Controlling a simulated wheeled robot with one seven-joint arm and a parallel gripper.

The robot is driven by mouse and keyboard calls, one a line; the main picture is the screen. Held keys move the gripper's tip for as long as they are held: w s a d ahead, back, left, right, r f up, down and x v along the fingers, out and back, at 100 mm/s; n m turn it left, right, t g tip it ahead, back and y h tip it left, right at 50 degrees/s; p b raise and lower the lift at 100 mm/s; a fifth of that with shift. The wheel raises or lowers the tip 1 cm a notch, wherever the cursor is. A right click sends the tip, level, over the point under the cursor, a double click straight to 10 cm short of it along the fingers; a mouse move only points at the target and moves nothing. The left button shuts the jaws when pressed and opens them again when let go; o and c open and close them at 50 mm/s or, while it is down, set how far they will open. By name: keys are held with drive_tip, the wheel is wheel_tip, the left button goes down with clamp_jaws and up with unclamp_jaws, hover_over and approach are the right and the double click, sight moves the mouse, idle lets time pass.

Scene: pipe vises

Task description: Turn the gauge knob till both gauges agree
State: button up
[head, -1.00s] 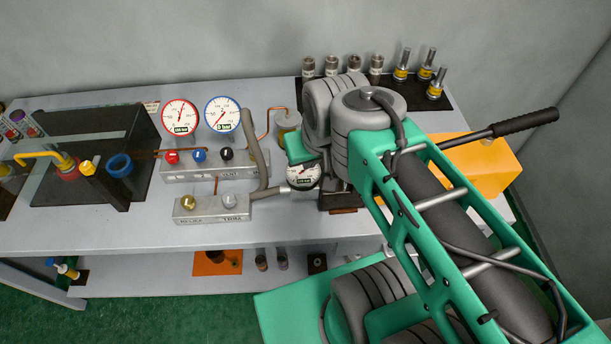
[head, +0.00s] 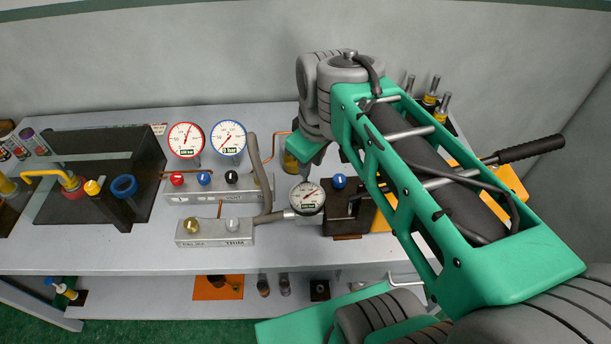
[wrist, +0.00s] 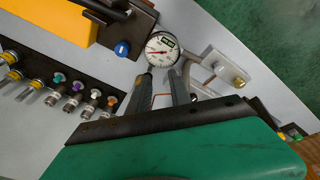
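The red-rimmed gauge (head: 186,139) and the blue-rimmed gauge (head: 228,138) stand side by side above a grey manifold. The red one's label seems to read 100 bar and the blue one's 0 bar. Red (head: 177,179), blue (head: 204,178) and black (head: 232,177) knobs sit below them. A brass knob (head: 190,225) and a silver knob (head: 232,224) sit on a lower block marked TRIM. My gripper (wrist: 160,84) points down, its fingers apart and empty, near a third, white-faced gauge (head: 307,197). This gauge also shows beyond the fingers in the wrist view (wrist: 161,49).
A dark block with a blue knob (head: 339,182) and a yellow body with a black-handled lever (head: 525,150) stand right of the white gauge. A grey hose (head: 258,170) rises beside the manifold. A dark panel with a yellow pipe (head: 42,174) is at left.

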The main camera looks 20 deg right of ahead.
drive_tip(key=o, duration=0.4)
drive_tip(key=w+n+g, duration=0.1)
drive_tip(key=w+n, duration=0.2)
drive_tip(key=w+d+f+n+g, duration=0.1)
drive_tip(key=w+n, duration=0.2)
drive_tip(key=n, duration=0.1)
drive_tip(key=w+f+n+g+b, duration=0.1)
drive_tip(key=w+n, duration=0.2)
drive_tip(key=n, duration=0.1)
drive_tip(key=shift+d+f, duration=0.1)
drive_tip(key=shift+d, duration=0.15)
drive_tip(key=shift+w+f+n, duration=0.1)
drive_tip(key=shift+w+n, duration=0.05)
drive_tip(key=shift+n, duration=0.25)
wheel_tip(320, 180, down, 8)
drive_tip(key=shift+r+p, duration=0.25)
drive_tip(key=shift+p, duration=0.55)
clamp_jaws()
